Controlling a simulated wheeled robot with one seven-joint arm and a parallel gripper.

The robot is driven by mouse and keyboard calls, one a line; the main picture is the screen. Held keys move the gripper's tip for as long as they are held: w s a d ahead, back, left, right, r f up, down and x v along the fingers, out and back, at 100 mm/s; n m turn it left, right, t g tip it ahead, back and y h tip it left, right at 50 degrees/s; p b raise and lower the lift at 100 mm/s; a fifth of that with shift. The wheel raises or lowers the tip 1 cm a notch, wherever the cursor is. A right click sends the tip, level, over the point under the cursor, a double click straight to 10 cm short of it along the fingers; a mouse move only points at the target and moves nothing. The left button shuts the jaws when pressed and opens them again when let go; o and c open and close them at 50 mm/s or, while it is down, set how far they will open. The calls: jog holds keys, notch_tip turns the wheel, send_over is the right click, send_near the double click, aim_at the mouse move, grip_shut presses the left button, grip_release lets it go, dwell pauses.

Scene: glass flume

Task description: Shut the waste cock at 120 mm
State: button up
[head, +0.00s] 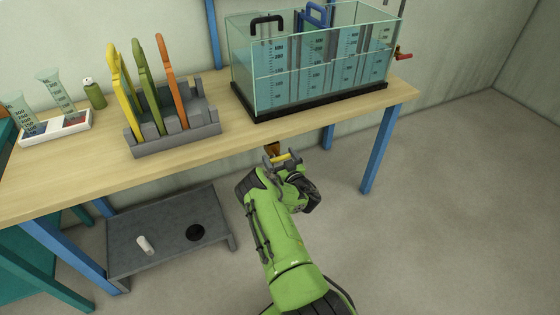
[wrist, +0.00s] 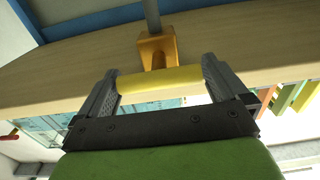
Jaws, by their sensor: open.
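The waste cock is a brass-coloured body (wrist: 157,50) under the bench edge, on a grey pipe, with a yellow lever (wrist: 160,82). In the head view its body (head: 271,148) shows just beyond my gripper (head: 283,158). In the wrist view my gripper (wrist: 161,72) is open, with one finger at each end of the yellow lever, which lies crosswise between them. I cannot tell whether either finger touches it. The glass tank (head: 262,98) on the bench holds bluish water behind printed scales; the level is too small to read.
A red-handled tap (head: 403,56) is at the tank's right end. A grey rack (head: 175,142) with yellow, green and orange tools stands left on the bench (head: 75,176). A low grey stand (head: 160,262) is below, and blue legs (head: 379,150) flank the space. Floor on the right is clear.

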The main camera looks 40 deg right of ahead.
jog(key=shift+c, duration=0.5)
jog(key=c, duration=0.7)
jog(key=n, duration=0.4)
jog(key=o, duration=0.8)
jog(key=p+v, duration=1.4)
jog(key=v, duration=0.1)
jog(key=shift+s+a, duration=0.25)
jog(key=shift+s, duration=0.05)
